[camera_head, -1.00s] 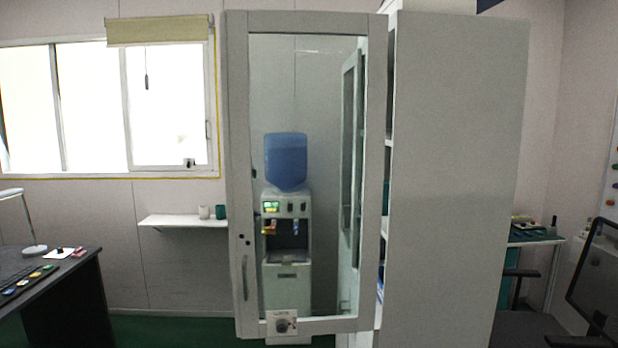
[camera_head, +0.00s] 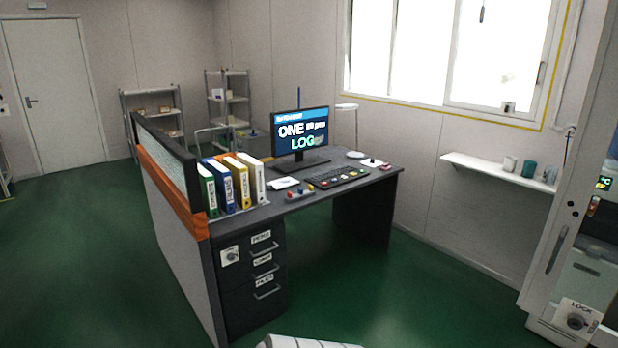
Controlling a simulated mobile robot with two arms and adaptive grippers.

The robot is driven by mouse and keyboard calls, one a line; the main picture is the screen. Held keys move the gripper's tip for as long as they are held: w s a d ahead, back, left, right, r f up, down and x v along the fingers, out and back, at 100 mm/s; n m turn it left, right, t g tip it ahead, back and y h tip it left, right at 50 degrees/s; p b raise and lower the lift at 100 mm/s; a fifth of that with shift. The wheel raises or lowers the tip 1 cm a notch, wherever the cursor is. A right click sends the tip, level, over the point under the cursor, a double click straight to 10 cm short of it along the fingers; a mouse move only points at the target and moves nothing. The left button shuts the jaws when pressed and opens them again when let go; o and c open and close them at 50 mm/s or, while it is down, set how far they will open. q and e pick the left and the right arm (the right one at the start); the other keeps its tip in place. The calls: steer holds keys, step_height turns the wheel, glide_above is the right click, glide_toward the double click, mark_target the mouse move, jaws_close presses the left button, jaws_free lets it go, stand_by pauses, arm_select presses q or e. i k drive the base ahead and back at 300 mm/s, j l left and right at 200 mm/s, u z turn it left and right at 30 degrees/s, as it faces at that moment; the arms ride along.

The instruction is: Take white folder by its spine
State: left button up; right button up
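The white folder (camera_head: 255,178) stands upright on the dark desk, at the right end of a short row of folders. Its spine faces toward me and carries a label too small to read. A yellow folder (camera_head: 238,183) stands directly left of it, then a blue folder (camera_head: 223,186) and a green folder (camera_head: 207,190). Neither of my grippers is in view.
The desk (camera_head: 345,183) bears a monitor (camera_head: 300,134) and a keyboard (camera_head: 338,178). A partition (camera_head: 172,188) borders its left side, with drawers (camera_head: 255,275) below the folders. A glass-door cabinet stands at right. The green floor (camera_head: 420,290) is clear in front.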

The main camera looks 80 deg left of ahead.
mark_target(255, 167)
steer(key=u, duration=3.15)
steer(key=i+l+z, duration=0.15)
steer(key=i+z, duration=0.2)
steer(key=i, duration=0.45)
steer(key=i+z, duration=0.35)
steer(key=i, duration=1.85)
